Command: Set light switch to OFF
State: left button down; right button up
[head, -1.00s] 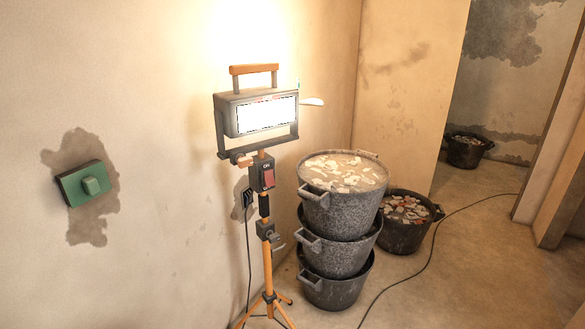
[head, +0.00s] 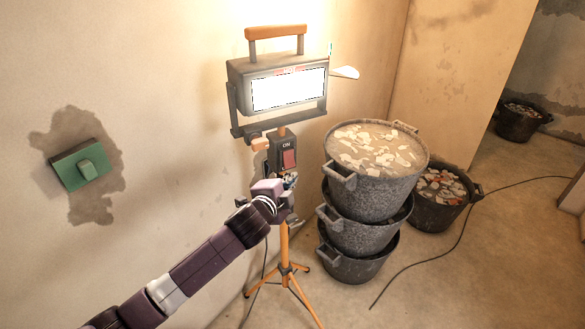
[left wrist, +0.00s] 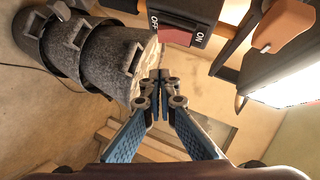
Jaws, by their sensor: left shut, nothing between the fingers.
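The work lamp (head: 288,88) is lit and stands on an orange tripod (head: 284,245) near the wall. Its switch box has a red rocker switch (head: 289,159) with ON marked above it. In the left wrist view the red rocker (left wrist: 175,37) lies between the labels OFF and ON, close beyond the fingertips. My left gripper (head: 289,182) is just below the switch box in the head view. Its blue fingers (left wrist: 160,76) are shut and empty. I cannot tell whether the fingertips touch the switch box. My right gripper is not in view.
A green wall switch (head: 87,166) sits on a patched wall at left. Stacked rubble buckets (head: 375,188) stand right of the lamp, with another bucket (head: 438,206) behind. A cable (head: 462,232) runs over the floor. One more bucket (head: 521,124) stands far right.

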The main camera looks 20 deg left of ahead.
aim_at(289, 159)
pick_arm(q)
jog(key=w+a+f+p, duration=0.1)
jog(key=w+a+f, duration=0.1)
jog(key=w, duration=0.6)
jog(key=shift+f+p, duration=0.3)
jog(key=shift+f, duration=0.45)
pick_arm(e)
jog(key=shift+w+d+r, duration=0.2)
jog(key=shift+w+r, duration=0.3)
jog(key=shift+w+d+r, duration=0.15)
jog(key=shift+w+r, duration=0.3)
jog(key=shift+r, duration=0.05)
pick_arm(q)
jog(key=shift+a, duration=0.1)
